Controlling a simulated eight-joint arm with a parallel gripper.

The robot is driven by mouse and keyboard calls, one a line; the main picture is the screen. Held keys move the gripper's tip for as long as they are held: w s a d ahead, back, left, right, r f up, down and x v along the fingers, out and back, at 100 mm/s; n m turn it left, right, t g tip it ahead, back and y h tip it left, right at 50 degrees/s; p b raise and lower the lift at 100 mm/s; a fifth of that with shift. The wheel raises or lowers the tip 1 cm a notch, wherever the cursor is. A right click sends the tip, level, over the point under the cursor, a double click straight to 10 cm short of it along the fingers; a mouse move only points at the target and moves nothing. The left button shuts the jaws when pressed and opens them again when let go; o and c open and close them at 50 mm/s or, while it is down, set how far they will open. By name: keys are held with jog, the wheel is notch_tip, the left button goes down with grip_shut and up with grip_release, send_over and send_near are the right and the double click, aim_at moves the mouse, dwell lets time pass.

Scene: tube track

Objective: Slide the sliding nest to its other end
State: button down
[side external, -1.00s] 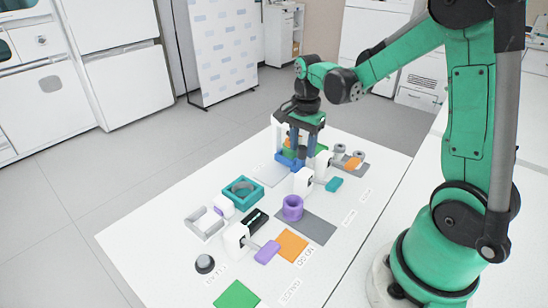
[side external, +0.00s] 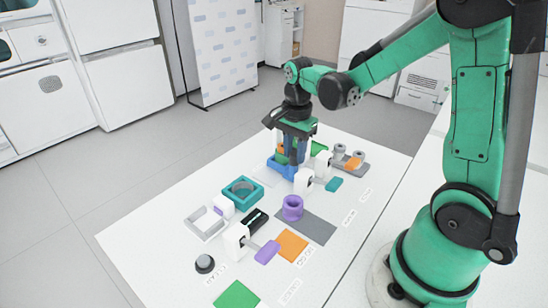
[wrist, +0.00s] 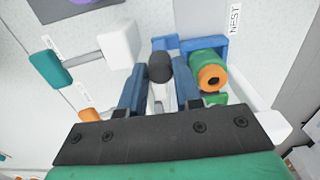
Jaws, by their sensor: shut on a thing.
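The sliding nest is a blue frame that shows in the side view (side external: 274,168) and at the upper middle of the wrist view (wrist: 222,44). A green cylinder with an orange ring and dark centre (wrist: 208,76) sits against it. My gripper (wrist: 160,85) has its two blue fingers around a dark round knob (wrist: 159,67) beside the nest and is shut on it. In the side view my gripper (side external: 295,160) points down at the nest, and its fingers hide part of it. The track under the nest is mostly hidden.
A white block (side external: 304,180) stands close to the nest, with a teal tab (side external: 334,184) beside it. A teal square holder (side external: 243,191) and a purple ring (side external: 292,207) are nearer the camera. A grey tray with round posts (side external: 348,162) is to the right.

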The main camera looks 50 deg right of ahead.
jog(key=shift+a, duration=2)
jog(key=c, duration=0.9)
grip_release()
jog(key=shift+a, duration=0.1)
jog(key=shift+o, duration=0.2)
jog(key=shift+r, duration=2.5)
